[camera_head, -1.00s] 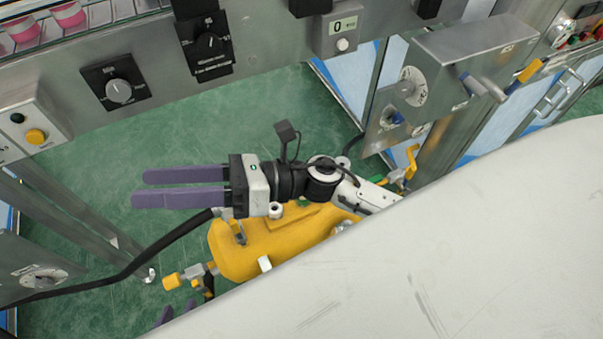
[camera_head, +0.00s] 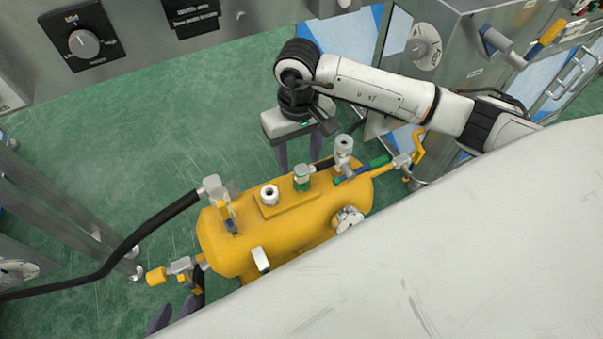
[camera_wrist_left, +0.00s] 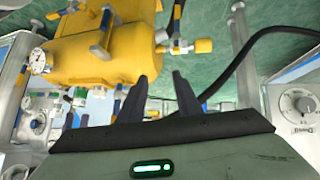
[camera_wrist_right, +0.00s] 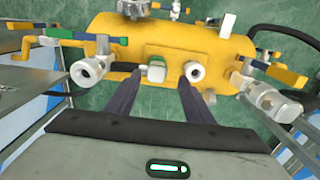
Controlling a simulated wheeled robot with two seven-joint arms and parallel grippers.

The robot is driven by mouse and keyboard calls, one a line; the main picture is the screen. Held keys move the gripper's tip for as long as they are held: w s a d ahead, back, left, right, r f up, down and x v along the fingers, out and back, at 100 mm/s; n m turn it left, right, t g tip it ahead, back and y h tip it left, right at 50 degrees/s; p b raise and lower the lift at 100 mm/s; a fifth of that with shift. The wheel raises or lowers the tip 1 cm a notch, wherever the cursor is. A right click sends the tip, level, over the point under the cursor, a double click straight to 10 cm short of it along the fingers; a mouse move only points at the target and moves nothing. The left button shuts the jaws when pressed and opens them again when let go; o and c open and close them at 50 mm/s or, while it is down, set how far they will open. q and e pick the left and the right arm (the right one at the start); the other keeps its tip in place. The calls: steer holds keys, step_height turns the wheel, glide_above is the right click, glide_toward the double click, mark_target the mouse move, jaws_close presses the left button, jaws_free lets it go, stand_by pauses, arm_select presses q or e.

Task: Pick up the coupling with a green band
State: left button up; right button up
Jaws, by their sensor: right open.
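A short metal coupling with a green band (camera_head: 302,178) stands upright on top of the yellow tank (camera_head: 225,245). In the right wrist view the coupling (camera_wrist_right: 153,72) appears between my right fingertips; I cannot tell how far beyond them it is. My right gripper (camera_head: 298,165) points down behind the tank in the head view, its fingers apart and empty. A white-topped fitting (camera_head: 269,194) stands left of the coupling and appears beside one right finger in the right wrist view. My left gripper (camera_wrist_left: 160,75) is open and empty, low near the tank's end.
A taller metal fitting (camera_head: 343,150) and a green-handled valve (camera_head: 376,163) stand right of the coupling. A black hose (camera_head: 150,245) runs left from the tank. A metal cabinet (camera_head: 450,50) stands at right. A large white surface (camera_head: 430,240) hides the lower right.

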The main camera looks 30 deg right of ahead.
mark_target(302, 170)
steer(key=f, duration=0.2)
steer(key=f+b, duration=0.1)
steer(key=f, duration=0.2)
steer(key=shift+d+f, duration=0.35)
jaws_close()
